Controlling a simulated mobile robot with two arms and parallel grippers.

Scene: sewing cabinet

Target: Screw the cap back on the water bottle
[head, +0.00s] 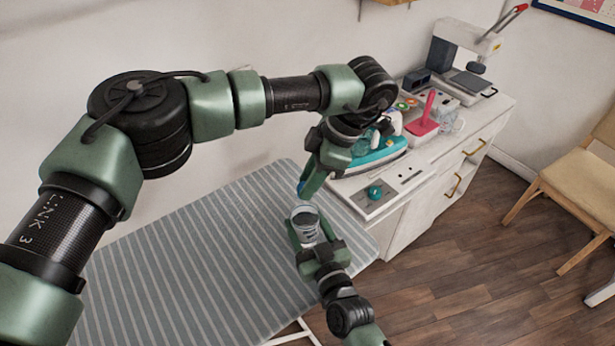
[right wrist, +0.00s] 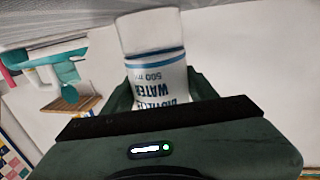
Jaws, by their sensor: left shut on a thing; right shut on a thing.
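The water bottle (head: 305,226) is clear with a white, blue-lettered label. It stands roughly upright above the striped board, and its label also shows in the right wrist view (right wrist: 158,78). My right gripper (head: 309,234) is shut on the bottle, one finger on each side. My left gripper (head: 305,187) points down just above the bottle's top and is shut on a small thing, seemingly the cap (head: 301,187). The fingers mostly hide it. I cannot tell whether it touches the bottle's neck.
The striped ironing board (head: 190,255) lies below, its left part bare. A white cabinet (head: 415,205) at right holds a teal iron (head: 380,153), a round teal object (head: 375,191), a pink-red item (head: 427,118) and a sewing machine (head: 462,50). A chair (head: 575,170) stands far right.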

